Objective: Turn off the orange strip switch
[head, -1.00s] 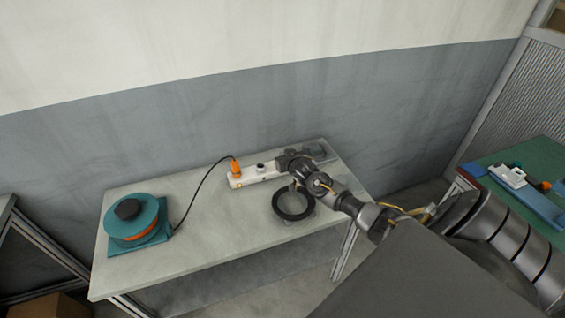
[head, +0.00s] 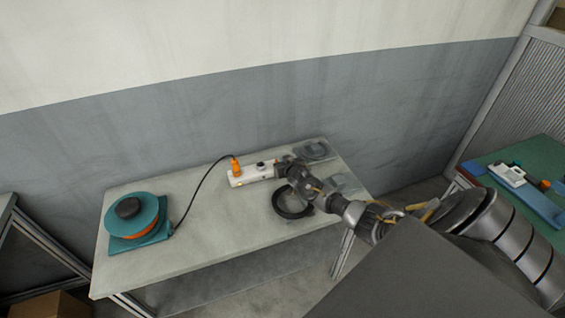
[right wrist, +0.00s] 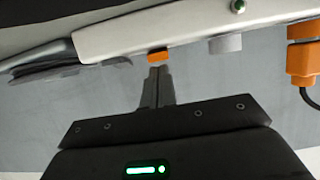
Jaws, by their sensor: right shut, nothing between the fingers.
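The white power strip (head: 248,175) lies on the table near the wall, with an orange plug (head: 236,167) and a dark plug or knob on it. In the right wrist view the strip (right wrist: 190,28) crosses the top. Its small orange switch (right wrist: 157,56) sits directly in front of the fingertips of my right gripper (right wrist: 157,72). The fingers are shut and empty; I cannot tell whether they touch the switch. In the head view my right gripper (head: 279,168) is at the strip's right end and hides the switch there. A green light (right wrist: 238,6) shows on the strip. My left gripper is not in view.
A teal reel (head: 132,214) stands at the table's left, its cable running to the orange plug. A black ring (head: 291,203) lies under my right arm. The table's middle (head: 210,225) is clear.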

